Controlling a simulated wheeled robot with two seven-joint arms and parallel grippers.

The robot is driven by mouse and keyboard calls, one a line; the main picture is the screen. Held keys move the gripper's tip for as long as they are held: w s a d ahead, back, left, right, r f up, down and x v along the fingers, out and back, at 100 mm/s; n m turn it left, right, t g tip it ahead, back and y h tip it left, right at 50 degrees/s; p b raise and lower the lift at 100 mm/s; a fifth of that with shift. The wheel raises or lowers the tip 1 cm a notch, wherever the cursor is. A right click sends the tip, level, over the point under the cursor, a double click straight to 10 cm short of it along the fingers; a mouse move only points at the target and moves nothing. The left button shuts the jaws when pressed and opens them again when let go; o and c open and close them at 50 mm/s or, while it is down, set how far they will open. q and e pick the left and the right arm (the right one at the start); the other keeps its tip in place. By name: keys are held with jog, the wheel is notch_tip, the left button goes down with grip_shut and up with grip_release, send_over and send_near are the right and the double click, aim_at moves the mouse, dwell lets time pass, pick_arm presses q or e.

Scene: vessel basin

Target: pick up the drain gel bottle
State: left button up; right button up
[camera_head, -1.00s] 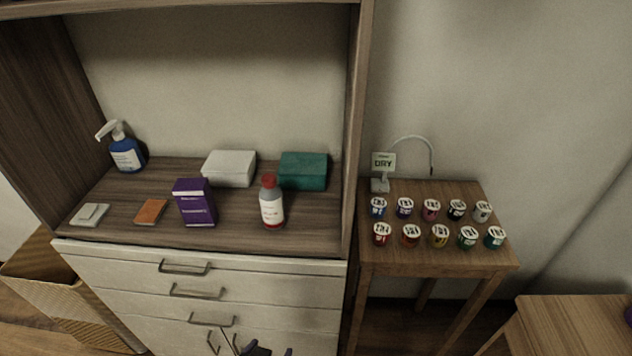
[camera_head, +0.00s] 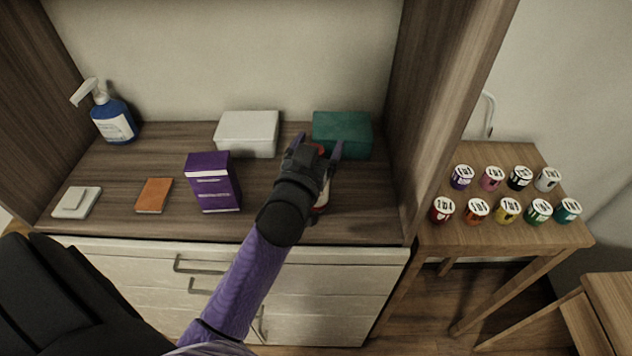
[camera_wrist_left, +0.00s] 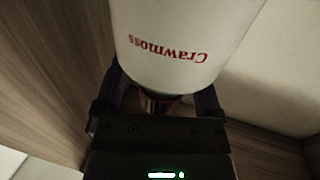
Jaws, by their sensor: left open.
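A white bottle with a red cap (camera_head: 318,149) stands on the wooden shelf top, mostly hidden behind my left gripper (camera_head: 318,145). It fits the drain gel bottle, though no such words are readable. My left gripper is open, with one finger on each side of the bottle's upper part. In the left wrist view the bottle (camera_wrist_left: 180,40) fills the top middle, with red "Crawmoss" lettering upside down. The open fingers (camera_wrist_left: 158,95) flank it there; I cannot tell whether they touch it. My right gripper is not in view.
A purple box (camera_head: 213,182) stands left of the bottle. A teal box (camera_head: 342,133) and a white box (camera_head: 247,133) sit behind. An orange pad (camera_head: 154,195), a white item (camera_head: 77,202) and a blue pump bottle (camera_head: 114,122) are further left. A shelf side wall (camera_head: 440,110) rises at right.

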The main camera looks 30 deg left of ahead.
pick_arm(q)
grip_shut()
dwell(0.4)
dwell(1.0)
